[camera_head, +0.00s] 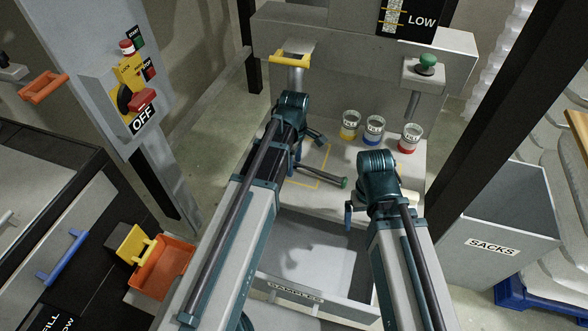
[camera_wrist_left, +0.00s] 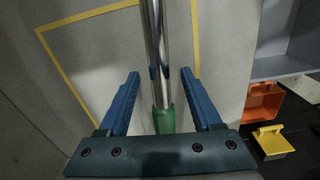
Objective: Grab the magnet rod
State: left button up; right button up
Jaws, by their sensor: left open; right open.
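The magnet rod (camera_head: 318,175) lies over the pale bench top by a yellow outline, its green end pointing right in the head view. In the left wrist view its shiny metal shaft (camera_wrist_left: 156,40) runs down to a green grip (camera_wrist_left: 164,119). My left gripper (camera_head: 308,156) is open at the rod. In the left wrist view its blue fingers (camera_wrist_left: 161,76) stand on either side of the rod, with gaps showing on both sides. My right gripper (camera_head: 350,212) is open to the right of the rod, mostly hidden behind its own wrist.
Several cups, yellow (camera_head: 349,126), blue (camera_head: 373,130) and red (camera_head: 410,138), stand behind on the bench. A samples drawer (camera_head: 295,291) is below. An orange bin (camera_head: 160,268) is at left, a sacks bin (camera_head: 500,215) at right. A yellow handle (camera_head: 289,60) is above.

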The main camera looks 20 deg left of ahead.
pick_arm(q)
grip_shut()
jog(key=shift+r, duration=0.1)
pick_arm(e)
jog(key=shift+r, duration=0.15)
dwell(0.3)
